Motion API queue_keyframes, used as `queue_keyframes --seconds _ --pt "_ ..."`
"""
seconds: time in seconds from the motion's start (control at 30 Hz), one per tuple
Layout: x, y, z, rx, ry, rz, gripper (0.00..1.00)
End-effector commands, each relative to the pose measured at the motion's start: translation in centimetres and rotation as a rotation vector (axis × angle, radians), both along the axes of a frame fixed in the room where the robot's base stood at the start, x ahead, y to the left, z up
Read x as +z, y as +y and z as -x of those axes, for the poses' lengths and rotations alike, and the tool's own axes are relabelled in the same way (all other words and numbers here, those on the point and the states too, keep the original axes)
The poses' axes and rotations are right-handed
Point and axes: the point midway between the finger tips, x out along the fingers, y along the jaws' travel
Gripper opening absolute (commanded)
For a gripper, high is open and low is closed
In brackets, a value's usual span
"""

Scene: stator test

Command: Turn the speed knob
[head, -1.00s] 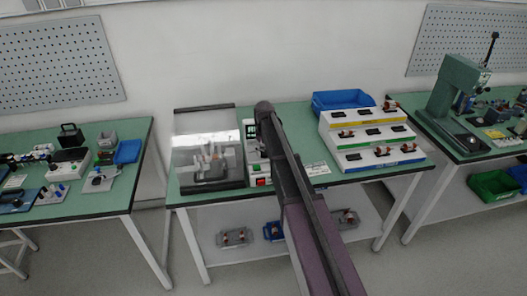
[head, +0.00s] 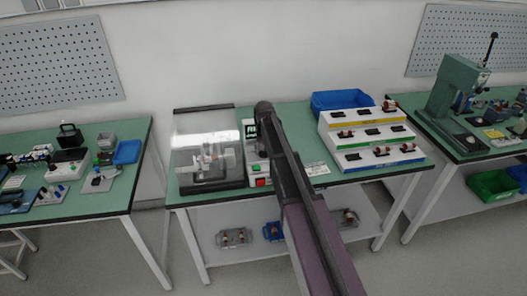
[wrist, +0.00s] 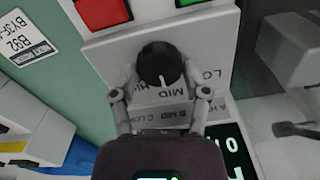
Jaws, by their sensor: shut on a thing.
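The black speed knob (wrist: 159,62) shows in the wrist view on a white panel, with a white pointer line at its lower edge. Printed words such as "MID" and "LO" stand near it. My gripper (wrist: 160,78) has one finger at each side of the knob and is shut on it. Part of the knob's base is hidden by the fingers. In the head view my arm covers the knob and the gripper. The white control box (head: 254,168) there shows only partly, left of my arm.
A red button (wrist: 103,12) and a green button (wrist: 196,2) sit just above the knob. A dark display (wrist: 232,150) is at the lower right. In the head view, a clear-covered machine (head: 207,183) stands left of the control box, and a tiered white rack (head: 350,147) stands right.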

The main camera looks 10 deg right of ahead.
Motion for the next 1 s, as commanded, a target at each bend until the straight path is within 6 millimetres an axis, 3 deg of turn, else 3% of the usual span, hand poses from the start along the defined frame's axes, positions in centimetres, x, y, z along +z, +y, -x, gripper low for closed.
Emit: queue_keyframes --seconds 0.3,0.33,0.43,1.0 --pt "-0.03 0.02 0.08 -0.001 0.001 0.000 0.12" --pt "-0.03 0.02 0.09 -0.001 0.001 0.000 0.66" --pt "-0.02 0.03 0.08 0.000 0.001 0.000 0.95" --pt "0.00 0.06 0.01 0.013 0.000 0.000 0.95"
